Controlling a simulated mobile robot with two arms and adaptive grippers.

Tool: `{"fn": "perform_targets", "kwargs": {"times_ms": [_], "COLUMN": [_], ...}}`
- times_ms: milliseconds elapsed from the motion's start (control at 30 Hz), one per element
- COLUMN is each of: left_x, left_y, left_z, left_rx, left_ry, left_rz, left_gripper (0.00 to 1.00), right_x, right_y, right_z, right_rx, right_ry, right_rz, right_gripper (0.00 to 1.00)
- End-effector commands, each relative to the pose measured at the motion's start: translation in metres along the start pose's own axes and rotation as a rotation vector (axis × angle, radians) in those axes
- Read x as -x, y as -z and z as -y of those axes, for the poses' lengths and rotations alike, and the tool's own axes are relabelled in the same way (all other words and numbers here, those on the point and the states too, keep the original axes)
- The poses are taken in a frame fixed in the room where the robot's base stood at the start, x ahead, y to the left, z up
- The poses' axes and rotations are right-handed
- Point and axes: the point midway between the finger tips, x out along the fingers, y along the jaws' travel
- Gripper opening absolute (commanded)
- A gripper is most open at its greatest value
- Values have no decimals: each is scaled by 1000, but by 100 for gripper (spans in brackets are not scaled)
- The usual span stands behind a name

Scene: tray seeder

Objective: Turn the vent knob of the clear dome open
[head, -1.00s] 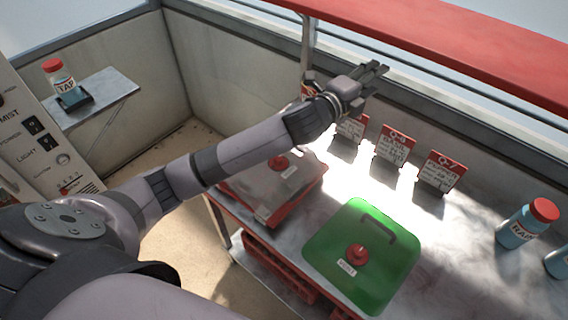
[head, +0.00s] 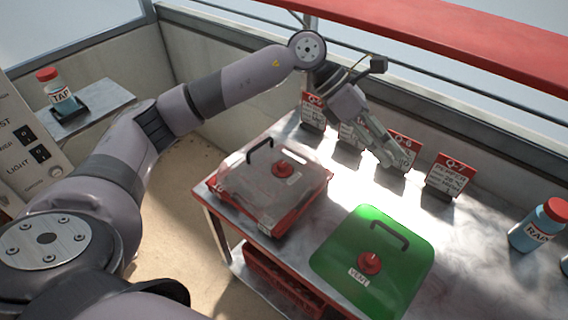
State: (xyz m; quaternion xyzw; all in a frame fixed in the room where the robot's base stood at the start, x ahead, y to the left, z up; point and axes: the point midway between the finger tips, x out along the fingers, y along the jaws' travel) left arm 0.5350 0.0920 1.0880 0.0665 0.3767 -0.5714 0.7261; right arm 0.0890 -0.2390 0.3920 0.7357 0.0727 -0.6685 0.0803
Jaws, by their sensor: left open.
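The clear dome (head: 238,190) sits on a red tray at the left end of the bench, with a black handle and a red vent knob (head: 282,169) on its top. A green dome (head: 330,262) with its own red knob (head: 369,263), labelled VENT, sits to its right. My left gripper (head: 396,161) is open and empty, pointing down above the back of the bench near the sign cards, to the right of the clear dome and apart from both domes. My right gripper is not in view.
Several red-topped sign cards (head: 448,176) stand along the back of the bench. A blue bottle (head: 538,226) labelled RAIN stands at the right. A TAP bottle (head: 58,92) stands on a side shelf at the left. A red beam (head: 430,45) runs above the bench.

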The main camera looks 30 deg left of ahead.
Motion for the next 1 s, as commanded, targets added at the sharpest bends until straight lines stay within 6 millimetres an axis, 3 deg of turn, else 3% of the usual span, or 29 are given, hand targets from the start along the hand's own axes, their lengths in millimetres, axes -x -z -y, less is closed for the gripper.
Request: {"fn": "perform_targets", "kwargs": {"times_ms": [100, 200, 300, 400, 567, 1000], "left_x": [53, 103, 145, 170, 174, 120], "left_y": [55, 91, 113, 125, 136, 197], "left_z": [-43, -64, -74, -76, -79, -106], "left_rx": [-1, 48, 105, 146, 166, 165], "left_ry": [-181, -306, -393, -440, -456, -450], "left_rz": [-315, -526, -669, -749, -783, -781], "left_gripper": [42, 42, 42, 42, 42, 42], "right_x": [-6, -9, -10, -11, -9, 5], "right_y": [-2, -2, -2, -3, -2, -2], "right_z": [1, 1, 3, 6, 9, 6], "right_rx": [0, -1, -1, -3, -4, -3], "right_ry": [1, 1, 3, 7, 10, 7], "right_rz": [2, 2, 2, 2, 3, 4], "right_gripper": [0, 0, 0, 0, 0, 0]}}
